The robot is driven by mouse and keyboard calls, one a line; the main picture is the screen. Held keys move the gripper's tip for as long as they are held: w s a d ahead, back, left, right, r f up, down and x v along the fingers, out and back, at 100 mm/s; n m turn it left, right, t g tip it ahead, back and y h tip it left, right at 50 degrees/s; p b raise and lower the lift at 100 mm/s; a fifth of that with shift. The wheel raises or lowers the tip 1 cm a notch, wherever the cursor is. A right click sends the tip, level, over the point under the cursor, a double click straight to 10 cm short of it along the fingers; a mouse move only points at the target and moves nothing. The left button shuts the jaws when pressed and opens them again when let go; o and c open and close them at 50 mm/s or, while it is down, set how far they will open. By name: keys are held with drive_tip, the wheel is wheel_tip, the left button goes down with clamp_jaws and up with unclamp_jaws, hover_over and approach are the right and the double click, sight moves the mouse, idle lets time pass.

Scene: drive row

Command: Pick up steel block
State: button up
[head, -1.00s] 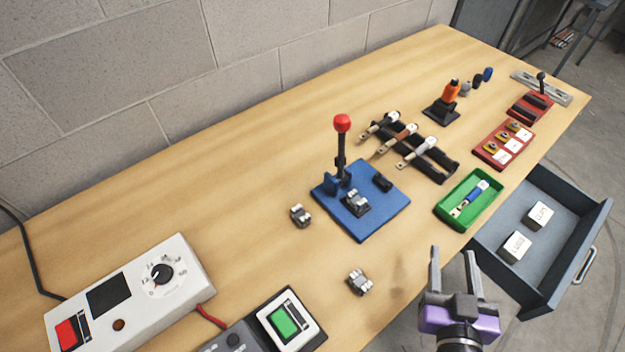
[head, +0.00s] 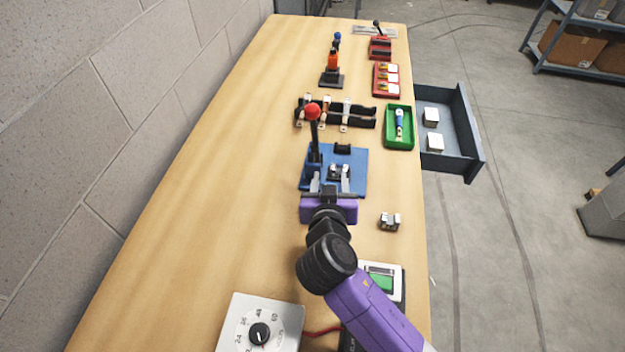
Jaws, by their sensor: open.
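A small grey metallic block (head: 390,221) lies on the bench to the right of my gripper. A similar metallic piece (head: 338,172) sits on the blue base (head: 355,160) of the red-knobbed lever (head: 313,113). Another grey metallic block, seen earlier beside the blue base, does not show now; my gripper covers that area. My gripper (head: 330,183) is open, its two fingers pointing away at the near edge of the blue base. Whether anything lies between the fingers, and how high they are, I cannot tell.
A box with a dial (head: 262,325) and a green-button unit (head: 382,280) stand near. An open drawer (head: 465,130) juts out right. The bench's left side is clear.

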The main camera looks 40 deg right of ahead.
sight(338, 179)
drive_tip(key=shift+s+f+m, duration=0.2)
drive_tip(key=shift+s+m, duration=0.1)
drive_tip(key=shift+s, duration=0.05)
drive_tip(key=shift+s+d+f+m+g+h, duration=0.25)
drive_tip(key=shift+s+d+m+g+h, duration=0.15)
drive_tip(key=shift+m+g, duration=0.2)
drive_tip(key=shift+p+x, duration=1.1)
drive_tip(key=shift+x, duration=2.65)
drive_tip(key=shift+w+a+f, duration=0.1)
clamp_jaws()
